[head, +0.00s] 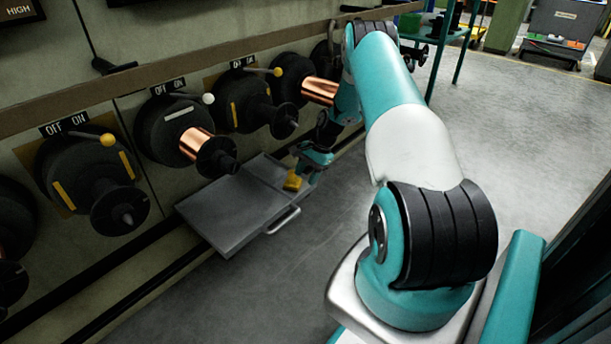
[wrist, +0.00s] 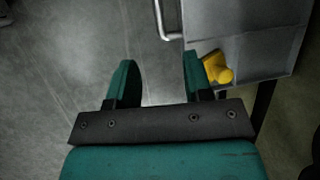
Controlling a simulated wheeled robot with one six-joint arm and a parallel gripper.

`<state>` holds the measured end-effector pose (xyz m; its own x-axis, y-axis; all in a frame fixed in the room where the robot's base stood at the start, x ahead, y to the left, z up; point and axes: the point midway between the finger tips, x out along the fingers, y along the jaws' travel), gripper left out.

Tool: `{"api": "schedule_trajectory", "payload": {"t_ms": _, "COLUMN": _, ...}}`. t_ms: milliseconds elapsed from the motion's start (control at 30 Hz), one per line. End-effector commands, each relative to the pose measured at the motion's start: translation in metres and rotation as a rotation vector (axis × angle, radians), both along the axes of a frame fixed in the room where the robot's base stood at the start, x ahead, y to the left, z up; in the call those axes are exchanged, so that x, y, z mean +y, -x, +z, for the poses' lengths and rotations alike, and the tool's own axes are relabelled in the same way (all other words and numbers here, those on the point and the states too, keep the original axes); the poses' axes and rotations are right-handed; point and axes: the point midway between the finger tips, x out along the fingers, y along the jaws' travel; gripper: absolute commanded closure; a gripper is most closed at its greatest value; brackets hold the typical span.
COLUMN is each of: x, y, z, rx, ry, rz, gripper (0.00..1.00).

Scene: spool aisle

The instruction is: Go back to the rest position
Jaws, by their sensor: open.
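My gripper (wrist: 155,82) is open in the wrist view, with two teal fingers apart and nothing between them. Its right finger is close beside a yellow object (wrist: 217,68) at the edge of a grey tray (wrist: 240,30); I cannot tell whether they touch. In the head view my arm reaches forward and down, and my gripper (head: 310,170) is at the far right end of the grey tray (head: 225,212). The yellow object (head: 292,182) shows there next to it. Part of the wrist is hidden by the arm.
Several black spool holders line the wall at left, some with copper spools (head: 195,143) and OFF/ON levers (head: 107,140). The tray has a handle (head: 284,220) on its front. A teal shelf (head: 460,40) stands beyond. The grey floor (head: 530,130) at right is clear.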

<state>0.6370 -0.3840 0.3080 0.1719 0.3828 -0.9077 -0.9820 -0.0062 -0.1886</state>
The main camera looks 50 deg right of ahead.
Motion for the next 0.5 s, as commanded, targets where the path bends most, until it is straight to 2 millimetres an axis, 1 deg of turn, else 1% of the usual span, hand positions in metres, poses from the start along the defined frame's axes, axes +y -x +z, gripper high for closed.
{"api": "schedule_trajectory", "payload": {"t_ms": 300, "x": 0.000, "y": 0.000, "z": 0.000, "rx": 0.000, "ry": 0.000, "rz": 0.000, "gripper": 0.54}}
{"api": "schedule_trajectory", "payload": {"t_ms": 367, "x": 0.002, "y": -0.001, "z": 0.003, "rx": -0.002, "ry": 0.001, "rz": 0.007, "gripper": 0.54}}
{"api": "schedule_trajectory", "payload": {"t_ms": 467, "x": 0.014, "y": -0.010, "z": 0.023, "rx": -0.018, "ry": 0.014, "rz": 0.061, "gripper": 0.54}}
{"api": "schedule_trajectory", "payload": {"t_ms": 500, "x": 0.025, "y": -0.016, "z": 0.037, "rx": -0.030, "ry": 0.023, "rz": 0.103, "gripper": 0.54}}
